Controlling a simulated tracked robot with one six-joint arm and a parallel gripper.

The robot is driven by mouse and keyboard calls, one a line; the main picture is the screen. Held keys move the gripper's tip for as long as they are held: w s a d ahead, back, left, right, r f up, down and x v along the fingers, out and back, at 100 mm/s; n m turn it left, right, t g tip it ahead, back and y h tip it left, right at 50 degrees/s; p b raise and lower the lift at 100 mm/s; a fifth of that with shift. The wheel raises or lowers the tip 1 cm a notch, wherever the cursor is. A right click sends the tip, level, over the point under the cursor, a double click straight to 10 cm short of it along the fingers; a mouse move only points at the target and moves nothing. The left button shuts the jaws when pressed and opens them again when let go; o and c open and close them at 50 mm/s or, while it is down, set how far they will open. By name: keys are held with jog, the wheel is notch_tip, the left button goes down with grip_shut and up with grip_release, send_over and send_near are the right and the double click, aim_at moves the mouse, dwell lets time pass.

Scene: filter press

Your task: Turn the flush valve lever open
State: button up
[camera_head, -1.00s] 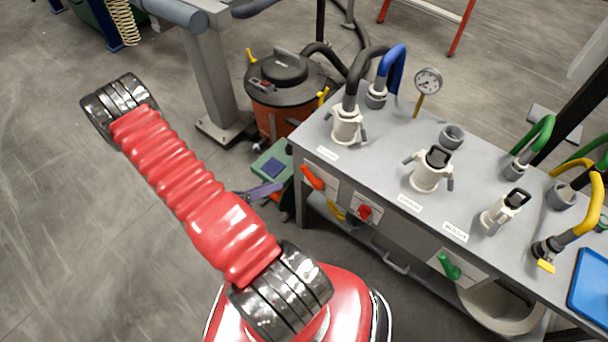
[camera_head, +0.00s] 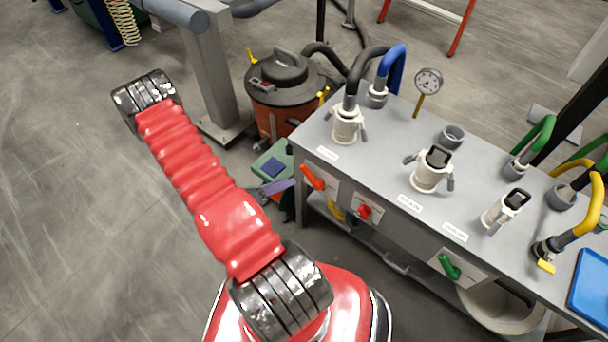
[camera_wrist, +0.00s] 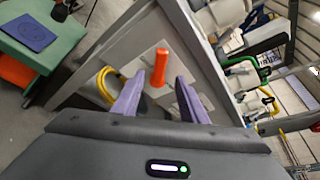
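Several levers are on the front of the grey bench; I cannot read which one is marked flush valve. An orange lever (camera_head: 313,177) is at the bench's left end, tilted on its plate. In the wrist view the orange lever (camera_wrist: 160,66) stands ahead of my gripper (camera_wrist: 158,92), seen between its two purple fingers. The fingers are apart and empty, and I see no contact with the lever. A green lever (camera_head: 449,266) is further right.
A red knob (camera_head: 364,212) sits between the two levers. The bench top (camera_head: 385,150) carries white couplings (camera_head: 432,170), hoses and a gauge (camera_head: 428,82). A green box (camera_head: 268,162) and an orange-black vacuum (camera_head: 284,95) stand left of the bench. Open floor (camera_head: 70,230) lies at left.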

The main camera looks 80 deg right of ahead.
aim_at(306, 175)
jog(key=shift+x, duration=4.7)
jog(key=shift+c, duration=0.6)
grip_shut()
jog(key=shift+d, duration=0.15)
